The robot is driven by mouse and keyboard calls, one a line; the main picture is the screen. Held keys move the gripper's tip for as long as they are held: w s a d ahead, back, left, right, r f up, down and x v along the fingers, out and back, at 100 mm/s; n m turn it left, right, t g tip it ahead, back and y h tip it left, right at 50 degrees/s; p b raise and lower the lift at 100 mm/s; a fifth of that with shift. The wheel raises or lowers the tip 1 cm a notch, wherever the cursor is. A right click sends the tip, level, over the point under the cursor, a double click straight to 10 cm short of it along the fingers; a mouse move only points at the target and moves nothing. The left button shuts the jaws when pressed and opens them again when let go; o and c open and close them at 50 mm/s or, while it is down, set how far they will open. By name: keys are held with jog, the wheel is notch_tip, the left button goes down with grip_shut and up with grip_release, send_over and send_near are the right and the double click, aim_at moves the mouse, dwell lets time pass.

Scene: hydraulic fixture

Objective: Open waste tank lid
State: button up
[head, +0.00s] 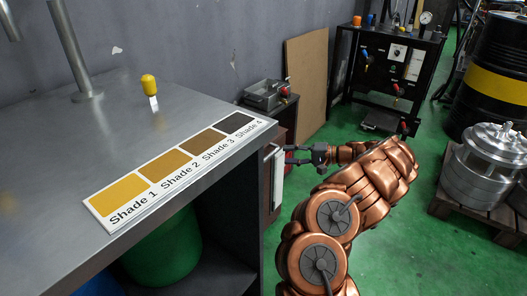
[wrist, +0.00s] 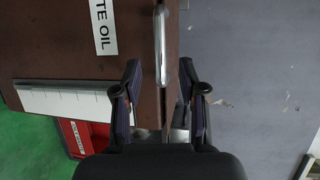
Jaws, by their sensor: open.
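The waste oil tank is a brown box (wrist: 70,45) with a white label (wrist: 103,25) reading "…TE OIL" in the wrist view. In the head view a narrow part of the brown tank (head: 289,118) shows beyond the bench corner. A chrome bar handle (wrist: 160,45) runs along the brown face near its edge. My gripper (wrist: 159,82) is open and empty, one finger on each side of the handle's line, with the handle's near end between the fingertips. I cannot tell whether they touch. In the head view my gripper (head: 296,155) is beside the tank.
A steel bench (head: 100,120) with a shade chart (head: 175,165) and a yellow-capped bottle (head: 149,86) fills the left. A grey tray (head: 265,94) lies behind its corner. A red bin (wrist: 85,140) is near the tank.

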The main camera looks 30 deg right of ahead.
aim_at(273, 155)
jog(key=b+x, duration=0.2)
jog(key=x, duration=0.5)
jog(key=shift+w+f, duration=0.1)
grip_shut()
dwell(0.3)
dwell(0.3)
